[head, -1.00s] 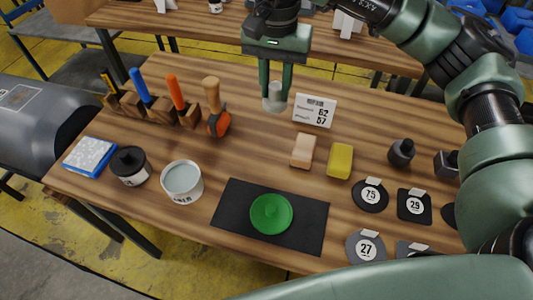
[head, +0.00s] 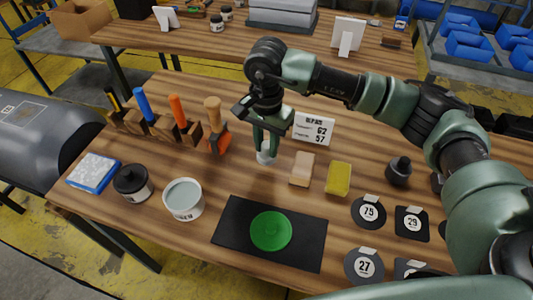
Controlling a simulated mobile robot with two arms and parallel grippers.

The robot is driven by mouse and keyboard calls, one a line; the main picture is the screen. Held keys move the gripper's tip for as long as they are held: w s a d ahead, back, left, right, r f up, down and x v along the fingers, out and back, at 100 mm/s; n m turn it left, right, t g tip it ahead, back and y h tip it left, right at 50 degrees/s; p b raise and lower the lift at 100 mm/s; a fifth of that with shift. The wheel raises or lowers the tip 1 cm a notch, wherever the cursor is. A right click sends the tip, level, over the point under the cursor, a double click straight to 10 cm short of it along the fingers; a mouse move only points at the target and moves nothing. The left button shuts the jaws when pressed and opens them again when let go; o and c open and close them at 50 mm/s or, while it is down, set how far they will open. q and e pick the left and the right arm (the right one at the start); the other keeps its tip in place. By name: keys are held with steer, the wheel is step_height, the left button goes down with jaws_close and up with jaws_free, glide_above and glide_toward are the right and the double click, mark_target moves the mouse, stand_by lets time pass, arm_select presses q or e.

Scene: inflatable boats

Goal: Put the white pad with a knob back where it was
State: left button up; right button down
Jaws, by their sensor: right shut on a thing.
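My right gripper (head: 265,143) points down over the middle of the table, its fingers shut on a small white piece, the white pad with a knob (head: 265,155). The fingers hide the upper part of the pad. It is at or just above the wood, left of the tan block; I cannot tell whether it touches. A black mat (head: 228,236) lies in front, with a round green pad (head: 271,231) on it. My left gripper is not in view.
A display card (head: 314,128) stands behind right. A tan block (head: 303,169) and a yellow sponge (head: 338,178) lie to the right. A grey-white tin (head: 184,199), a black-lidded jar (head: 132,183) and a tool rack (head: 160,126) are left. Numbered black discs (head: 369,212) lie front right.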

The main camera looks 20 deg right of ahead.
mark_target(266, 154)
step_height(266, 154, down, 4)
steer(key=shift+f, duration=0.25)
steer(key=c, duration=1.1)
jaws_free()
steer(key=shift+c, duration=0.2)
steer(key=shift+r, duration=0.1)
steer(key=shift+r, duration=0.25)
step_height(266, 154, up, 11)
steer(key=shift+f+b, duration=0.2)
steer(key=shift+b, duration=0.55)
steer(key=shift+r, duration=0.5)
